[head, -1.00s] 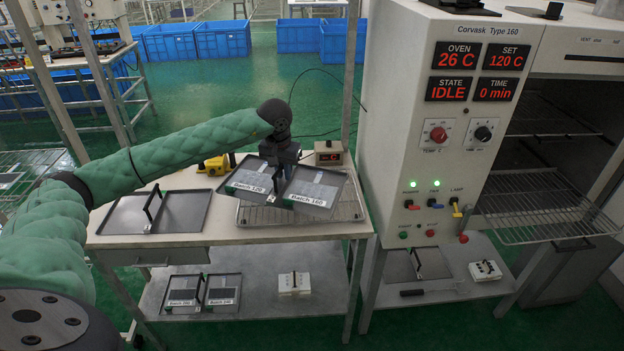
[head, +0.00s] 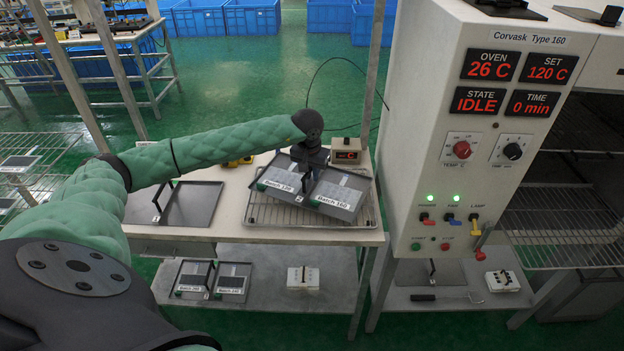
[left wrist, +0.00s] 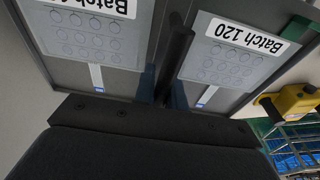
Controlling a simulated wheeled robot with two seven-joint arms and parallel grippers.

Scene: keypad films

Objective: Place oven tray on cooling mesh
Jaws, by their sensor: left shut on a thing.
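The oven tray (head: 345,192) is a dark two-section tray with keypad films labelled Batch 120 and Batch 160. My left gripper (head: 310,172) is shut on its middle handle. The tray is over the cooling mesh (head: 262,212), a wire rack on the table, and covers most of it. The tray looks slightly tilted; whether it touches the mesh I cannot tell. In the left wrist view the tray (left wrist: 150,50) fills the upper part, with the handle (left wrist: 176,60) between the two films. My right gripper does not show.
An empty dark tray (head: 193,205) lies left of the mesh. A small display box (head: 346,150) stands behind it. The oven (head: 440,190) stands close on the right, its wire shelf (head: 570,225) sticking out. More trays (head: 213,281) lie on the lower shelf.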

